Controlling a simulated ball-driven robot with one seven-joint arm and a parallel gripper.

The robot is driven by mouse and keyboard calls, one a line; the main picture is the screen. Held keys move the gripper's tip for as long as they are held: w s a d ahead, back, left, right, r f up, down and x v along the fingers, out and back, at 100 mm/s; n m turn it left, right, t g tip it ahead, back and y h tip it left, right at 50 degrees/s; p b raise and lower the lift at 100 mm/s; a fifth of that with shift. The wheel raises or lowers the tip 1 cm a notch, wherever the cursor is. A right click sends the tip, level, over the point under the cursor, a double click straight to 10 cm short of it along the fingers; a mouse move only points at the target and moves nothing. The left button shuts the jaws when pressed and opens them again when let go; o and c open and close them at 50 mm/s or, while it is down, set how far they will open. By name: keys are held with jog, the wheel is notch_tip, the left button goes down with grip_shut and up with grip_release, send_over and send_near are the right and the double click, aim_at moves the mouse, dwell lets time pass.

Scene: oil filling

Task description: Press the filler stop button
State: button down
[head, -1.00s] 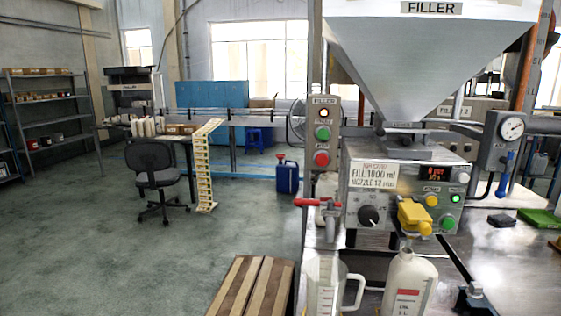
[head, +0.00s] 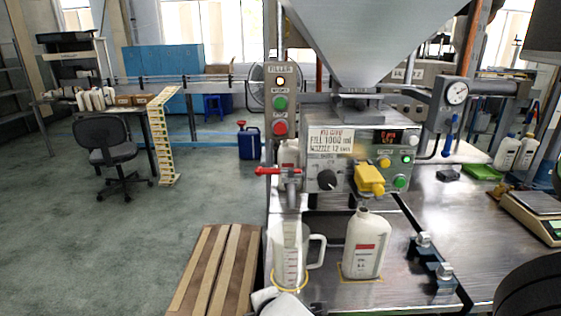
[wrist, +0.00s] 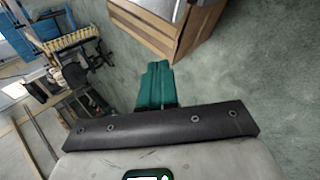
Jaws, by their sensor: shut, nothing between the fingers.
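The filler's grey control box (head: 267,101) hangs on a post left of the filler in the head view. The red stop button (head: 280,128) is the lowest item on it, below a green button (head: 280,103) and a pale lamp (head: 280,81). Nothing covers the red button. My gripper (wrist: 157,66) shows in the wrist view as green fingers, shut together and empty. It points over bare floor near a striped wooden crate, apart from the control box. The box and its buttons do not show in the wrist view.
The filler panel (head: 350,160) has a black knob and several buttons. A red-handled valve (head: 279,171) sticks out below the control box. A measuring jug (head: 288,255) and white bottle (head: 365,245) stand on the bench. A striped wooden crate (head: 215,270) stands left, with open floor beyond.

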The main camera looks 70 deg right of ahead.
aim_at(281, 129)
jog(key=d+r+n+h+p, duration=0.1)
jog(key=d+r+n+h, duration=0.2)
jog(key=r, duration=0.7)
jog(key=d+r+n+t+h+p, duration=0.1)
jog(key=d+r+n+h, duration=0.3)
jog(key=r, duration=0.6)
jog(key=d+r+n+h+p, duration=0.1)
jog(key=d+r+n+h, duration=0.3)
jog(key=r, duration=0.6)
jog(key=shift+w+d+n+t, duration=0.15)
jog(key=shift+d+n+t, duration=0.15)
jog(key=shift+n, duration=0.9)
jog(key=p+x, duration=0.1)
jog(key=x, duration=1.3)
jog(key=shift+a+r+p, duration=0.1)
jog(key=shift+p, duration=0.2)
